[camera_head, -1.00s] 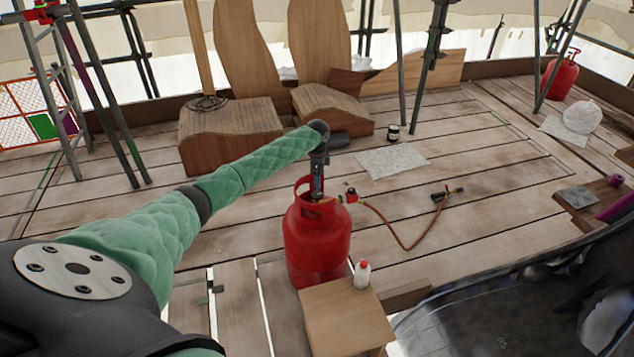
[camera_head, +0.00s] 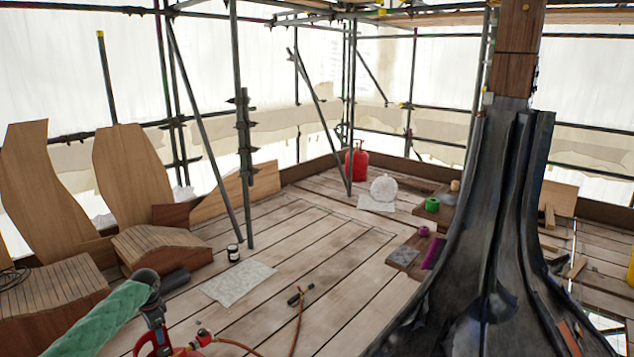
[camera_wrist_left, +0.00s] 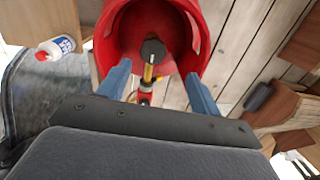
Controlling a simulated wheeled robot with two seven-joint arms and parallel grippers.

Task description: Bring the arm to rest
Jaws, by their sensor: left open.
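My left arm, in a green sleeve, comes in at the lower left of the head view. My left gripper (camera_head: 158,322) points down over the top of a red gas cylinder (camera_head: 150,350), which is mostly cut off by the bottom edge. In the left wrist view the gripper (camera_wrist_left: 157,72) is open. Its two blue-grey fingers stand on either side of the cylinder's valve (camera_wrist_left: 152,52), inside or just above the red collar (camera_wrist_left: 198,25). I cannot tell whether they touch it. Nothing is held. My right gripper is not in view.
A dark metal-clad spire (camera_head: 490,220) rises at the right. An orange hose (camera_head: 299,325) runs to a black torch (camera_head: 300,294) on the planks. Scaffold poles (camera_head: 243,165) and wooden forms (camera_head: 130,180) stand behind. A white bottle (camera_wrist_left: 55,47) is near the cylinder.

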